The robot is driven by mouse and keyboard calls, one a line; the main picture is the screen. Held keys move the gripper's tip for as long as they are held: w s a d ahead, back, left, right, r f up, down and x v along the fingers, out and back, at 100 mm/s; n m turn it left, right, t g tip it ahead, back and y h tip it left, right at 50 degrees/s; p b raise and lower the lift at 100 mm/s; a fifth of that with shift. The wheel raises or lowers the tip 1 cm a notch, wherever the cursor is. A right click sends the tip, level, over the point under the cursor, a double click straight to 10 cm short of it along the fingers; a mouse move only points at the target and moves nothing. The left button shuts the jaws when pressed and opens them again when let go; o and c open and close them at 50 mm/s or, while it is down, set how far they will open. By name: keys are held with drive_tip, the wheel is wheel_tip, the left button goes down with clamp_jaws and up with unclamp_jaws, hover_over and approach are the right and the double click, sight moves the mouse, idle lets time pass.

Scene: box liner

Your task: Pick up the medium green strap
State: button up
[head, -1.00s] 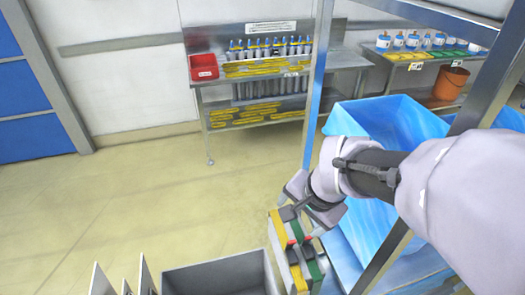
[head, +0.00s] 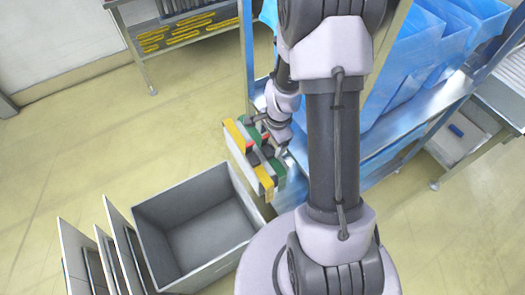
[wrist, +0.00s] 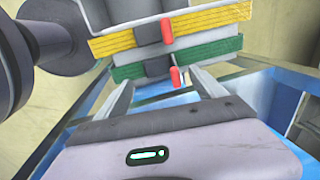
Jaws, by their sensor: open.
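In the wrist view a green strap (wrist: 215,49), wound in a band with a dark buckle and a red tab, lies just beyond my fingertips. A yellow strap (wrist: 110,45) with its own buckle and red tab lies behind it. My gripper (wrist: 162,82) is open, its fingers spread to either side of the green strap's red tab, with nothing held. I cannot tell whether they touch the strap. In the head view my gripper (head: 265,133) is beside a holder with yellow and green straps. Green shows in two places there, one lower right (head: 277,173); strap sizes are unclear.
A grey open bin (head: 190,195) stands in front of the straps, with upright panels (head: 105,262) at its left. Large blue-lined boxes (head: 410,50) sit on a metal frame at right. A shelf with yellow straps (head: 190,30) is behind. The floor at left is clear.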

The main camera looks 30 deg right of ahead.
sight(268, 150)
drive_tip(key=f+b, duration=0.1)
drive_tip(key=f, duration=0.1)
drive_tip(key=f+b, duration=0.2)
drive_tip(key=f, duration=0.1)
drive_tip(key=shift+w+a+f+b, duration=0.1)
drive_tip(key=shift+w+f+b, duration=0.2)
drive_tip(key=shift+w+b, duration=0.1)
drive_tip(key=shift+r, duration=0.2)
clamp_jaws()
wheel_tip(268, 150, up, 32)
drive_tip(key=p, duration=2.1)
